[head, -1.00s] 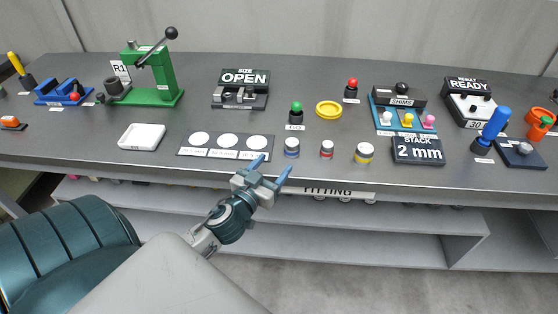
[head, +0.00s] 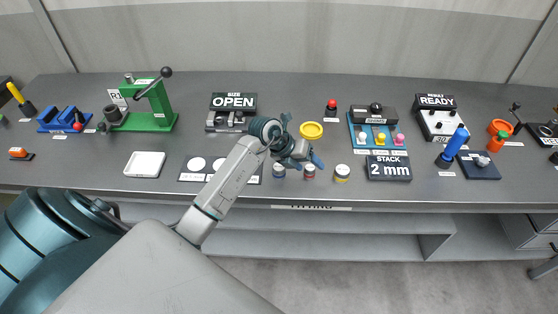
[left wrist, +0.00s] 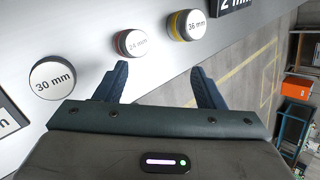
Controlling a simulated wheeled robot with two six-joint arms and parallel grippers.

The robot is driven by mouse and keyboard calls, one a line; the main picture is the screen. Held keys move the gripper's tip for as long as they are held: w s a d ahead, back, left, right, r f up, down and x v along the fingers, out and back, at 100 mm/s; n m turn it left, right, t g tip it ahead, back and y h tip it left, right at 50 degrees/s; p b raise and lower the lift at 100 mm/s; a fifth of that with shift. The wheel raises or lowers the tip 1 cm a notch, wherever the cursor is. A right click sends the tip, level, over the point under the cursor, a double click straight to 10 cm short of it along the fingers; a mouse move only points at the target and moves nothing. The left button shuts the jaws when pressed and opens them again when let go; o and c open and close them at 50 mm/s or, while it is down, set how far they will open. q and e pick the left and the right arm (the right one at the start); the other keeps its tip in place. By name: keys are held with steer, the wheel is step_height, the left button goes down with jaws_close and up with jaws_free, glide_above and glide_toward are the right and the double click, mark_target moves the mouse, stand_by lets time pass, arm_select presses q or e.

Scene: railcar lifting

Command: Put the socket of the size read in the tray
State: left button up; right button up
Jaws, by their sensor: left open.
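Three labelled sockets stand upright in a row near the bench's front edge: a blue-banded one (head: 279,171), read as 30 mm in the left wrist view (left wrist: 52,78); a red-banded one (head: 309,173), apparently 24 mm (left wrist: 131,42); and a yellow-banded one (head: 342,173), 36 mm (left wrist: 188,25). My left gripper (head: 305,158) is open and empty, just above and behind the red-banded socket. The white tray (head: 145,163) lies empty at the left. The size gauge (head: 233,102) reads OPEN. My right gripper is out of view.
A dark mat with white circles (head: 197,163) lies between tray and sockets, partly hidden by my left arm. A green press (head: 150,110) stands behind the tray.

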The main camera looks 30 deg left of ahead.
mark_target(279, 167)
arm_select(q)
steer(key=a+r+g+y+p, duration=0.1)
steer(key=a, duration=0.1)
steer(key=s+a+r+g+y+p, duration=0.1)
steer(key=a+r+g+y, duration=0.1)
steer(key=a, duration=0.1)
steer(key=a+r+m+g+y+p, duration=0.1)
steer(key=a, duration=0.2)
steer(key=shift+s+r+g+y, duration=0.15)
steer(key=shift+r+g+y, duration=0.15)
steer(key=shift+y, duration=0.1)
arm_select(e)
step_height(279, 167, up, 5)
arm_select(q)
steer(key=shift+s+a+g+y, duration=0.25)
steer(key=shift+a+g+y, duration=0.05)
steer(key=shift+a, duration=0.1)
steer(key=shift+f+b, duration=0.3)
steer(key=shift+f, duration=0.1)
step_height(279, 167, down, 6)
steer(key=b, duration=0.5)
steer(key=shift+r+b, duration=0.2)
steer(key=shift+b, duration=0.15)
step_height(279, 167, down, 4)
steer(key=b, duration=0.3)
steer(key=shift+w+f, duration=0.15)
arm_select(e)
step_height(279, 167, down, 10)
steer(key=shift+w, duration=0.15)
